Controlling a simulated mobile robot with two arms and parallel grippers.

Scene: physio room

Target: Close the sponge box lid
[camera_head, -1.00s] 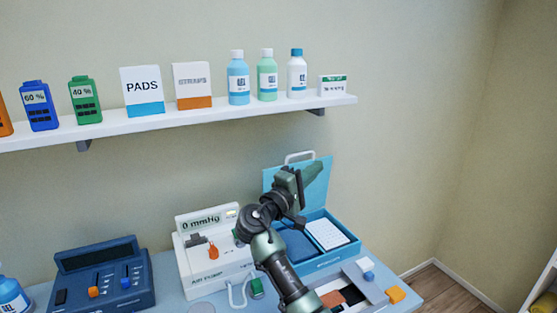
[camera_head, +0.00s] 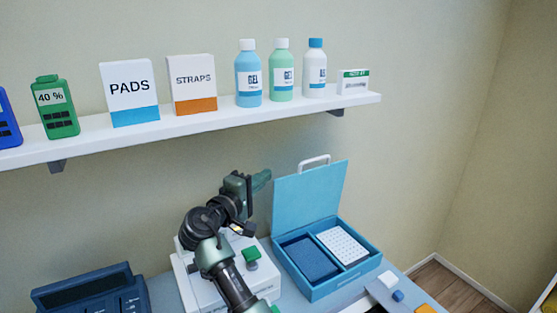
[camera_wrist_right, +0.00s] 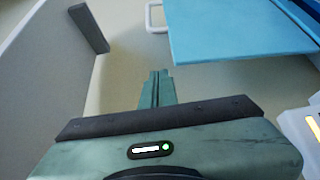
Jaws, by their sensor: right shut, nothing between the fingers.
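The blue sponge box (camera_head: 326,283) stands on the table with its lid (camera_head: 309,202) raised upright at the back. A white handle (camera_head: 314,162) tops the lid. Inside are a dark blue sponge (camera_head: 308,259) and a white dotted pad (camera_head: 341,245). My right gripper (camera_head: 262,180) is shut and empty, up in the air just left of the lid, seemingly apart from it. In the right wrist view my shut fingers (camera_wrist_right: 157,85) point toward the wall, with the lid (camera_wrist_right: 235,30) to their upper right. My left gripper is not in view.
A shelf (camera_head: 200,127) with bottles, boxes and a green 40 % unit (camera_head: 55,107) runs above the table. A white device (camera_head: 190,285) stands behind my right arm. A dark blue console (camera_head: 90,292) is at lower left.

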